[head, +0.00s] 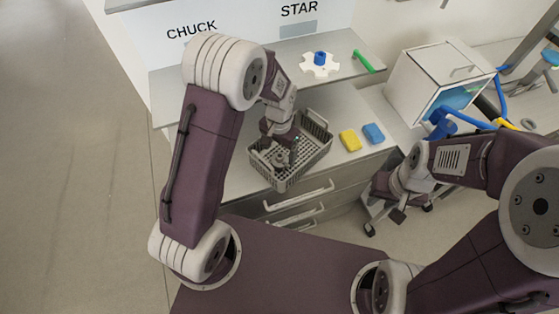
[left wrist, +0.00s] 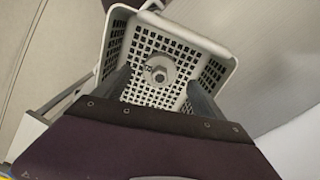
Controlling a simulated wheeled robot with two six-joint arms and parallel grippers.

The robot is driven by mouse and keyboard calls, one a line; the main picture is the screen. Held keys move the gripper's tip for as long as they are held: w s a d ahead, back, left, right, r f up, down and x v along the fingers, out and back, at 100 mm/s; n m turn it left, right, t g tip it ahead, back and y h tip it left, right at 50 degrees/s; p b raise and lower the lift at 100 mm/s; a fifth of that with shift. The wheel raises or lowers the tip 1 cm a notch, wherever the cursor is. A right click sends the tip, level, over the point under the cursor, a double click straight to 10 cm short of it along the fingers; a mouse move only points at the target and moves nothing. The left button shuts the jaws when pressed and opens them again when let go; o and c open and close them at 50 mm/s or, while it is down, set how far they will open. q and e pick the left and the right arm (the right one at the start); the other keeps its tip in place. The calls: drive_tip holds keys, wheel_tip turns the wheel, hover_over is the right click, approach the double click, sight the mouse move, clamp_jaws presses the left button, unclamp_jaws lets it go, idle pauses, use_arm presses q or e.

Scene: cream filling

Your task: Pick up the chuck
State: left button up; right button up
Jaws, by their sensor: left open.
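The chuck (head: 279,158) is a small grey round metal piece with a hole in its middle. It lies on the floor of a grey perforated basket (head: 318,158), and it also shows in the left wrist view (left wrist: 160,70) near the basket's centre. My left gripper (head: 291,153) points down over the basket, its jaws open and empty. In the left wrist view its two fingers (left wrist: 158,80) stand apart, one on each side of the chuck in the picture. The height gap is hard to judge. My right gripper (head: 397,207) hangs at the right, its fingers unclear.
The basket stands on a grey counter above drawers with white handles (head: 304,193). A yellow block (head: 350,140) and a blue block (head: 373,133) lie to its right. A raised shelf behind holds a white star-shaped piece (head: 312,67) and a green piece (head: 364,61). An open white box (head: 438,73) stands right.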

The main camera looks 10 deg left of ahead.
sight(280, 156)
use_arm(q)
wheel_tip(280, 156, down, 4)
drive_tip(key=shift+d+f+p, duration=0.1)
drive_tip(key=shift+f+p, duration=0.1)
drive_tip(key=shift+p, duration=0.15)
drive_tip(key=shift+w+f, duration=0.15)
drive_tip(key=shift+f, duration=0.2)
clamp_jaws()
drive_tip(key=shift+r, duration=0.1)
drive_tip(key=shift+r, duration=0.1)
